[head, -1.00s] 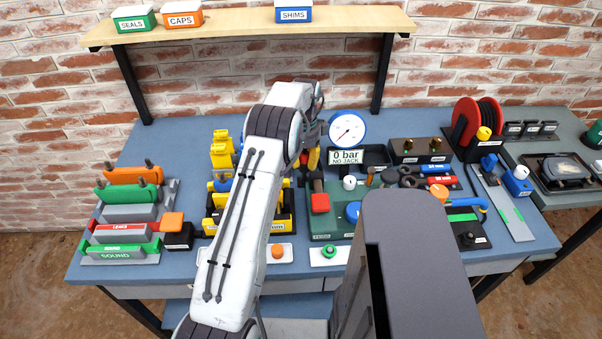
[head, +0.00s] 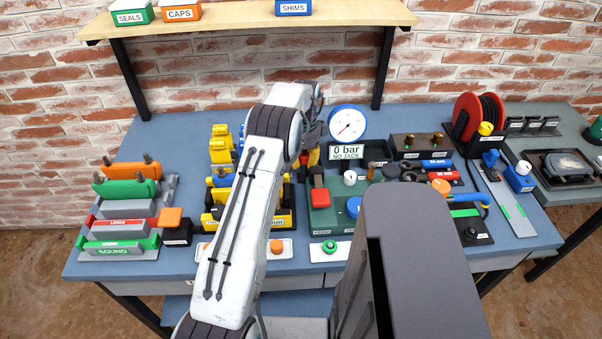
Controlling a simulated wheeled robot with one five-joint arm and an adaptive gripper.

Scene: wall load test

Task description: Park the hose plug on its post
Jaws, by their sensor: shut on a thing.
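My gripper (head: 311,137) shows only in part beyond the white arm, at the end of the grey wrist, below and left of the round gauge. It is shut. A small yellow and red piece (head: 313,158) shows just under it; I take this to be the held hose plug, but its shape and any hose are mostly hidden. The post cannot be made out for certain. The green pump base (head: 322,222), with a red block (head: 319,199) on it, lies below and right of the gripper. The gauge (head: 347,123) stands above a sign reading "0 bar NO JACK" (head: 346,153).
A yellow and black tray (head: 287,217) stands left of the pump base. A brown block with brass fittings (head: 421,146) and a red reel (head: 480,112) stand to the right. My column hides the front right middle.

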